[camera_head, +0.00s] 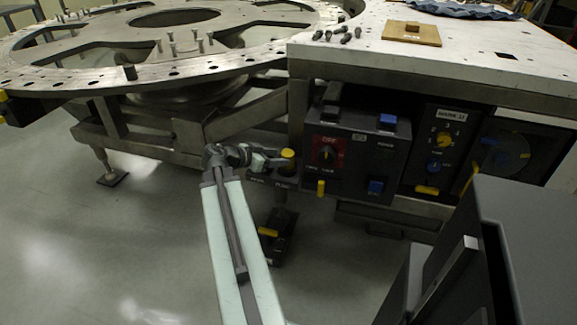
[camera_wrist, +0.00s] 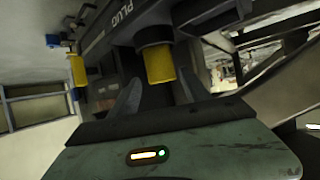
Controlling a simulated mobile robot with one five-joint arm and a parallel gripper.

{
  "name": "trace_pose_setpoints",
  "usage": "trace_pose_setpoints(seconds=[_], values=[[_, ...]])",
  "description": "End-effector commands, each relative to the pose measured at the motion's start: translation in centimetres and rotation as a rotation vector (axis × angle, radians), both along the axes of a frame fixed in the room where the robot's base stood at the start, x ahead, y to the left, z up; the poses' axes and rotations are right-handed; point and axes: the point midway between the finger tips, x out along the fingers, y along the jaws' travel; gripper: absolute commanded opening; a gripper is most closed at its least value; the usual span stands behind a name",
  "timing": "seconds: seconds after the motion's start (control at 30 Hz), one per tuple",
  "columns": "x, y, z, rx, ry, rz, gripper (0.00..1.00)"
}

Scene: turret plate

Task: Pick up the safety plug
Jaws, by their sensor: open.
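The safety plug (camera_head: 288,154) is a short yellow cylinder at the left end of the dark control panels, below the bench corner. In the wrist view the yellow plug (camera_wrist: 159,65) sits in a round dark collar on a dark housing lettered "PLUG". My gripper (camera_head: 274,160) is just left of the plug in the head view. In the wrist view its two dark fingers are apart, with the plug's near end showing between and just beyond them. Contact with the plug cannot be made out. The fingertips are small and partly unclear in the head view.
A control box (camera_head: 357,155) with a red-backed dial, blue buttons and a yellow peg (camera_head: 321,188) stands right of the plug. The bench top (camera_head: 465,62) overhangs it. The turret plate (camera_head: 95,75) is at upper left. The floor (camera_head: 110,255) at left is clear.

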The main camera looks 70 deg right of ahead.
Motion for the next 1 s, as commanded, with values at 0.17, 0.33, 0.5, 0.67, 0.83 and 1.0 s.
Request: trace_pose_setpoints(seconds=[0.17, 0.33, 0.5, 0.67, 0.83, 1.0], values=[[-0.4, -0.7, -0.5, 0.001, 0.000, 0.001, 0.55], [-1.4, -2.6, -1.8, 0.002, -0.001, -0.001, 0.55], [-2.5, -4.6, -2.8, 0.002, 0.000, 0.000, 0.55], [-2.6, -4.6, -2.6, 0.003, 0.001, 0.001, 0.55], [-2.6, -4.6, -2.6, 0.003, 0.001, 0.001, 0.19], [-2.6, -4.6, -2.6, 0.002, 0.001, 0.001, 0.00]])
